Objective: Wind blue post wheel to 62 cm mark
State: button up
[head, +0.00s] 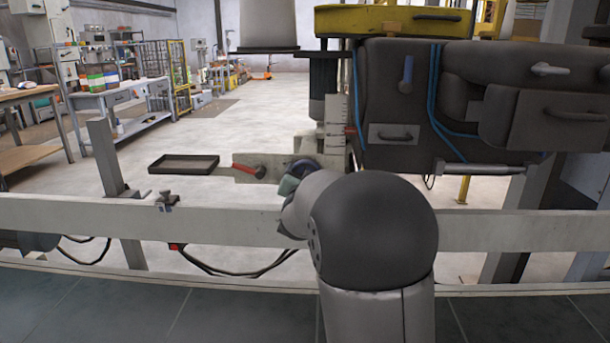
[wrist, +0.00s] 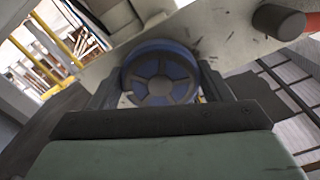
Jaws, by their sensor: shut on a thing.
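The blue wheel (wrist: 160,78) fills the middle of the wrist view, a spoked disc with a blue rim against a pale plate (wrist: 236,30). My gripper (wrist: 158,84) is shut on it, one dark finger on each side of the rim. In the head view only a dark blue bit of the wheel (head: 306,167) shows, beside my greenish gripper body (head: 289,185); my arm hides the rest. An upright white scale (head: 337,112) with dark marks stands above and right of the wheel. A small red pointer (head: 350,130) is at its right edge. Its numbers are too small to read.
A red handle (head: 249,170) sits on the plate left of the wheel, with a shallow dark tray (head: 184,164) further left. A pale rail (head: 90,215) crosses in front. A dark machine housing (head: 400,85) with blue hoses stands close on the right. Open floor lies beyond.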

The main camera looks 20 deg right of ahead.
jog(key=n+p, duration=0.2)
jog(key=n, duration=0.3)
jog(key=shift+n, duration=0.4)
dwell(0.4)
jog(key=o, duration=1)
jog(key=shift+s, duration=0.1)
jog(key=p+v, duration=0.2)
jog(key=v, duration=1.5)
jog(key=shift+s+f+p, duration=0.1)
jog(key=shift+p, duration=0.25)
jog(key=shift+a+n, duration=0.1)
jog(key=shift+n, duration=0.2)
